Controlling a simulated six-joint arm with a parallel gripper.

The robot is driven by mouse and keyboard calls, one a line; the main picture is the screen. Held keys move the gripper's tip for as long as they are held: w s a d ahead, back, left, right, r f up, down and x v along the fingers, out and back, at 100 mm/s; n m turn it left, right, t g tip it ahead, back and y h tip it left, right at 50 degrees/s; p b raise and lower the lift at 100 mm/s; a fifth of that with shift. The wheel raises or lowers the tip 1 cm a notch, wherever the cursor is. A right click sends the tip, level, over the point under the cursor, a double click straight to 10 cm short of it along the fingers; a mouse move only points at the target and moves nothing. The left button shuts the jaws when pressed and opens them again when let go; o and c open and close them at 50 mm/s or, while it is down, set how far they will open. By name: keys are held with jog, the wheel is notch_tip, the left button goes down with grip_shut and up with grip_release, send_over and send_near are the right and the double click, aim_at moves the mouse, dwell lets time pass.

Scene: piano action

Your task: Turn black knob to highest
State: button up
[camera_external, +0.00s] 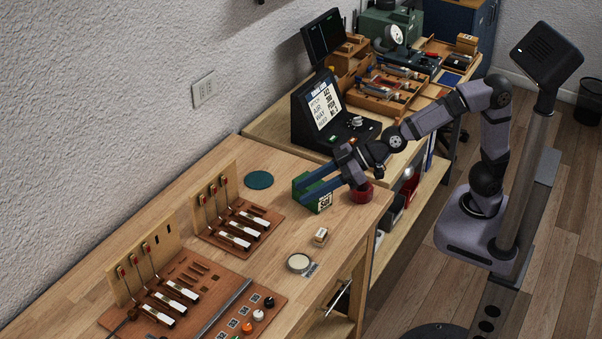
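The black knob (269,302) sits at the right end of a short row of knobs on the near wooden board, at the bottom of the picture. A white knob (258,315) and an orange knob (247,328) are beside it. The black knob's pointer and setting are too small to read. My gripper (300,191) is well above and to the right of the knobs in the picture, over or beside a green box. Its two blue fingers point left and look parted, with green showing between them. Nothing is clearly held.
The green box (326,204) is partly hidden by my fingers. A red round container (361,193), a small wooden block (320,236) and a round pale-topped dish (299,263) stand nearby. Piano-key models (233,242) rise from the boards. A metal rail (222,307) lies left of the knobs.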

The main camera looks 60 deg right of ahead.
aim_at(275, 294)
jog(key=s+a+r+n+t+y+b, duration=0.1)
jog(key=s+a+t+y+b, duration=0.1)
jog(key=s+a+b, duration=0.45)
jog(key=s+a+t+y+b, duration=0.2)
jog(key=s+a+b, duration=0.15)
jog(key=a, duration=0.65)
jog(key=f, duration=2)
jog(key=shift+w+f, duration=0.25)
jog(key=shift+f, duration=0.1)
jog(key=shift+p+x, duration=0.7)
jog(key=shift+x, duration=3)
jog(key=shift+s, duration=0.1)
grip_shut()
